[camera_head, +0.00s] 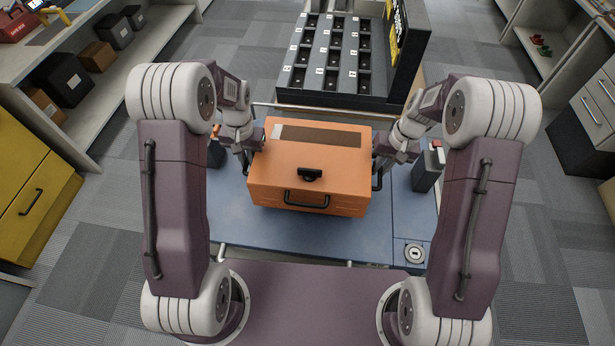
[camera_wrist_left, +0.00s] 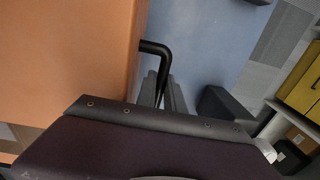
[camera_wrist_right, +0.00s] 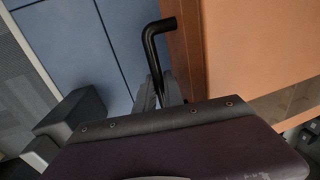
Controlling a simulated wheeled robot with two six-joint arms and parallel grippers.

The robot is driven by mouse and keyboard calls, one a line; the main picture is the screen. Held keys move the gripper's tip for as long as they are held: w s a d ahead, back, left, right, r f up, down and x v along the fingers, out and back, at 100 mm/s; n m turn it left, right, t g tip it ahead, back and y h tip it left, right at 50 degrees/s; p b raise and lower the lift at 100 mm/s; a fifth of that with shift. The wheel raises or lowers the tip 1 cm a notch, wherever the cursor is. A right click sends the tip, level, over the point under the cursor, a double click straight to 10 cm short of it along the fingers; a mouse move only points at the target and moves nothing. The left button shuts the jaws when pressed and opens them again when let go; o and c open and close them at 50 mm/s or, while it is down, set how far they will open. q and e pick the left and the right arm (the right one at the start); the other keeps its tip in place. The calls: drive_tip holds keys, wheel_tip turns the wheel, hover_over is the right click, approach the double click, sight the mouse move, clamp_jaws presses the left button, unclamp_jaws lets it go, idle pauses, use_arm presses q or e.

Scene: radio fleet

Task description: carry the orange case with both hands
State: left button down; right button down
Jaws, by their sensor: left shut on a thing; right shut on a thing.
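The orange case (camera_head: 270,180) sits over the blue tabletop (camera_head: 235,220) in the head view, with a black front handle and latch facing me; I cannot tell whether it touches the top. My left gripper (camera_head: 250,172) is at the case's left side, shut on a black side handle, which shows in the left wrist view (camera_wrist_left: 155,48). My right gripper (camera_head: 378,170) is at the right side, shut on the other black side handle, seen in the right wrist view (camera_wrist_right: 158,27).
A black rack with numbered slots (camera_head: 300,78) stands behind the blue top. A dark grey block (camera_head: 425,172) stands right of the case. Shelves with boxes (camera_head: 105,100) and a yellow cabinet (camera_head: 40,210) are at left. White drawers (camera_head: 590,105) are at right. Carpet floor lies between.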

use_arm(q)
drive_tip(key=shift+s+r, duration=0.15)
use_arm(e)
drive_tip(key=shift+s+r, duration=0.1)
